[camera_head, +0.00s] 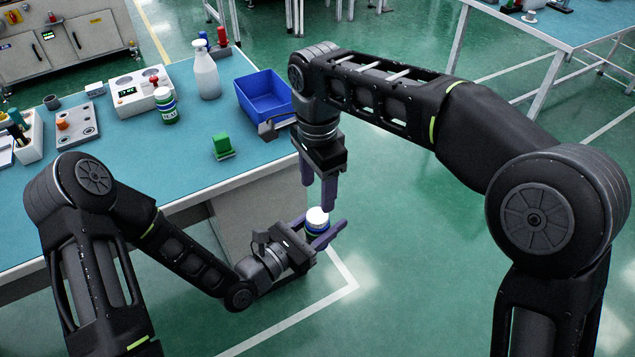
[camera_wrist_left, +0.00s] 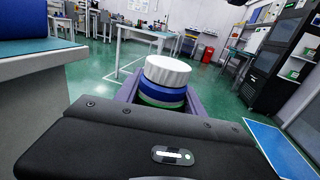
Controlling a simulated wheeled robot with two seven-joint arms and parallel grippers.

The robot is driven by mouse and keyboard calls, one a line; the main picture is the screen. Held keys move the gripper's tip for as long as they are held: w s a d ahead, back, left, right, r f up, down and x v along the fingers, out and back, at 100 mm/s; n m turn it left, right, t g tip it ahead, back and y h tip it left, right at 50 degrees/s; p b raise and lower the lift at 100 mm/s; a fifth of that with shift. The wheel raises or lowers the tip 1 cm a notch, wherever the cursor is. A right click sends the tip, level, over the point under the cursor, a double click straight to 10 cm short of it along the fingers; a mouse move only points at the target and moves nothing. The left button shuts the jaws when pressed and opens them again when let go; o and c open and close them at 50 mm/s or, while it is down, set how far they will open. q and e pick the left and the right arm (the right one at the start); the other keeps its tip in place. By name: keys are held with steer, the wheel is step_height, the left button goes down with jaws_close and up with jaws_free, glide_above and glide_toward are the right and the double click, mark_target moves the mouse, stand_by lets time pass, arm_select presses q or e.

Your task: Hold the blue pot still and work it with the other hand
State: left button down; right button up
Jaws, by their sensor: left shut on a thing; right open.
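The blue pot (camera_head: 316,228) has a white lid (camera_head: 318,215) and stands about upright, held in the air beyond the table's right edge. My left gripper (camera_head: 324,234) is shut on the pot, with a finger on each side. In the left wrist view the white lid (camera_wrist_left: 167,71) is on top, with a blue band (camera_wrist_left: 160,94) and some green below it. My right gripper (camera_head: 318,190) points down just above the lid. Its fingers are open, one on the left and one on the right, and nothing shows between them.
Open green floor (camera_head: 420,270) lies right of the table.

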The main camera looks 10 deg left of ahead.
mark_target(318, 215)
step_height(318, 215, down, 7)
steer(key=shift+f, duration=0.2)
steer(key=shift+c, duration=0.2)
jaws_close()
stand_by(0.6)
